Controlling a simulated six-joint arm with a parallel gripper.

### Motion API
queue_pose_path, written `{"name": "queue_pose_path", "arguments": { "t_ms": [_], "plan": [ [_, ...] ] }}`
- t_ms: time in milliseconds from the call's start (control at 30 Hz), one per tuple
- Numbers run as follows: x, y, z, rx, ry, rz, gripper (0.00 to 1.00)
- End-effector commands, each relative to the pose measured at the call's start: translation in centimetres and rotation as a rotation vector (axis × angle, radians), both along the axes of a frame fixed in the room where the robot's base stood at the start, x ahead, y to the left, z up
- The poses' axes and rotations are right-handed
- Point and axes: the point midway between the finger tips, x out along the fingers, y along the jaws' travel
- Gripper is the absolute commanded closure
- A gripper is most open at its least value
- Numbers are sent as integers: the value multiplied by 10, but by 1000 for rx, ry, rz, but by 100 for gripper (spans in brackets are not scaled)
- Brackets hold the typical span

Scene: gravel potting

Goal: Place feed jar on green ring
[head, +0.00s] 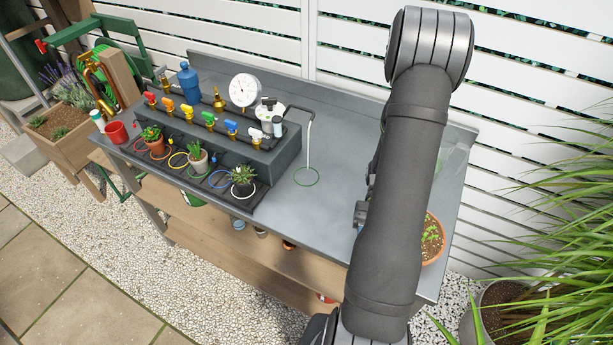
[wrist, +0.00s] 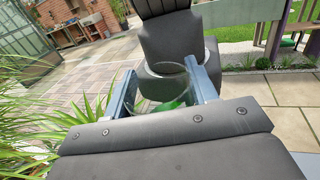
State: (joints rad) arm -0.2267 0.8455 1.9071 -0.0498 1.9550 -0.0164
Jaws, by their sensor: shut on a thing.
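In the wrist view my gripper (wrist: 161,80) is shut on a clear glass jar (wrist: 168,87), which appears to be the feed jar. Something green shows through its lower part. In the head view my arm hides most of the gripper and jar. A faint clear shape shows right of the arm; I cannot tell if it is the jar. The arm is to the right of the green ring.
A dark valve block (head: 235,150) with coloured taps, a gauge (head: 244,90) and a blue bottle (head: 189,82) fills the bench's left part. Potted succulents stand before it among coloured rings. A terracotta pot (head: 432,240) is partly hidden behind my arm. Bare bench surrounds the green ring's front and right.

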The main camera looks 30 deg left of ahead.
Motion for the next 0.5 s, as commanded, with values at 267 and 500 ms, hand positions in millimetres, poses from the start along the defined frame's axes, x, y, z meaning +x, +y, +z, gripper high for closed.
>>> {"name": "queue_pose_path", "arguments": {
  "t_ms": [267,500],
  "plan": [
    [12,54,-4,2,-2,-350,80],
    [44,103,0,3,-5,-689,80]
  ]
}}
